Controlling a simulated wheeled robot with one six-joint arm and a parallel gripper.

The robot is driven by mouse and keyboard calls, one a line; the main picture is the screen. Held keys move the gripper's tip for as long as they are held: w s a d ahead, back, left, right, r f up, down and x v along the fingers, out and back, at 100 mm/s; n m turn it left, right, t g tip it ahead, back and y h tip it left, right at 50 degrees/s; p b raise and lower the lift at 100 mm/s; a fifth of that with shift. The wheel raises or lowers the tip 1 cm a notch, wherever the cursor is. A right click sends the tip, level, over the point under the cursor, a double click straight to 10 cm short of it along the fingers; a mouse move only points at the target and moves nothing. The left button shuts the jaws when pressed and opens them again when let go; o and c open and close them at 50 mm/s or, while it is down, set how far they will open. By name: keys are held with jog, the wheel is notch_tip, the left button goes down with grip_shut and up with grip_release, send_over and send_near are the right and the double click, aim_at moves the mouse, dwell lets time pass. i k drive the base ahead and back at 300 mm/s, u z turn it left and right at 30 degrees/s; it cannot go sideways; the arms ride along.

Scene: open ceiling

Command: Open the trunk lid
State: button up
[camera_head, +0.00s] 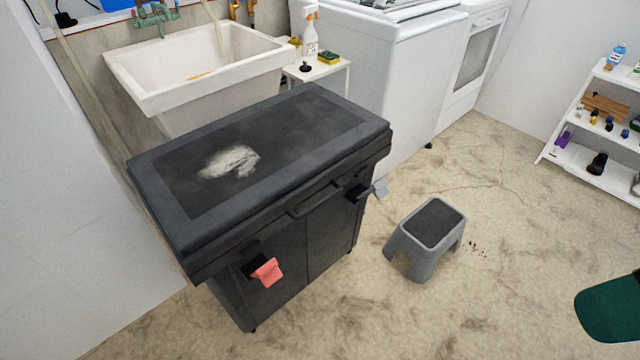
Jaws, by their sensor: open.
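The trunk (300,245) is a dark grey, boxy chest standing left of the middle. Its flat lid (330,98) lies down, closed, with a pale whitish smudge on top. A handle (318,200) runs along the upper front, just under the lid's edge. My gripper is not in view.
A grey step stool (428,238) stands on the floor right of the trunk. A white sink (200,65), a small side table (318,70) and white appliances (395,60) stand behind. A white shelf (600,130) and a dark green object (610,308) are at right.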

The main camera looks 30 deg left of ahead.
aim_at(215, 191)
jog(key=u, duration=0.05)
jog(key=k, duration=0.6)
jog(key=u, duration=0.6)
jog(key=i, duration=1.15)
jog(key=z, duration=0.6)
